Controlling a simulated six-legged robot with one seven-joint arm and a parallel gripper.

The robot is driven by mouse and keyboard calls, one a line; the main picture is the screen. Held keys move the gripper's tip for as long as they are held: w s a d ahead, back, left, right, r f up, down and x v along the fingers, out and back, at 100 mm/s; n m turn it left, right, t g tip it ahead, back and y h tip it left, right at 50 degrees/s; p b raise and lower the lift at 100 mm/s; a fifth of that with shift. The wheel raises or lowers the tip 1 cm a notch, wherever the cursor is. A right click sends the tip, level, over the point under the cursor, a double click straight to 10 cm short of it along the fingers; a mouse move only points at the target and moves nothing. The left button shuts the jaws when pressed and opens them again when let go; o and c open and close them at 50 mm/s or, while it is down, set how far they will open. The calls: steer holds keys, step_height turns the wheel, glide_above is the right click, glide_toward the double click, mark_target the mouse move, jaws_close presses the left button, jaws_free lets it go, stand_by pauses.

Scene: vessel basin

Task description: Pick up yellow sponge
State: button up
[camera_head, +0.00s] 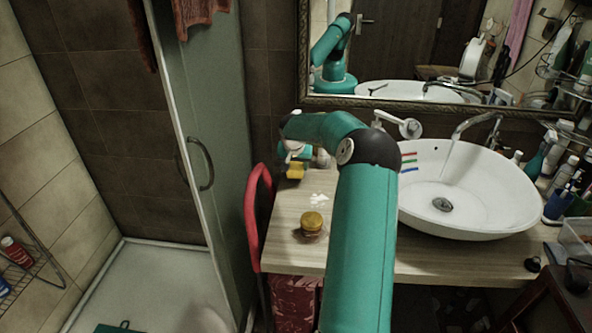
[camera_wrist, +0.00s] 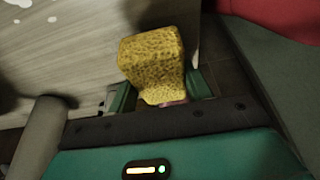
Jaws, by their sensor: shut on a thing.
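The yellow sponge (camera_wrist: 152,62) is a porous block between the two green fingers of my gripper (camera_wrist: 160,92) in the wrist view. The fingers are shut on it, one at each side of its lower part. In the head view the sponge (camera_head: 295,171) hangs just below my gripper (camera_head: 294,161), near the back left corner of the wooden counter (camera_head: 285,222). My arm hides part of the counter. I cannot tell from the head view how high the sponge is above the counter.
A white basin (camera_head: 480,215) with a tap fills the counter's right side. A red chair (camera_head: 256,215) and glass shower door (camera_head: 205,130) stand close left. A mirror (camera_head: 420,50) hangs behind.

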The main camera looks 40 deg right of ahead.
steer(key=s+a+r, duration=0.9)
steer(key=s+r, duration=0.2)
stand_by(0.3)
steer(key=shift+w, duration=0.1)
steer(key=shift+o, duration=1.2)
steer(key=shift+d, duration=0.1)
steer(key=shift+c, duration=0.9)
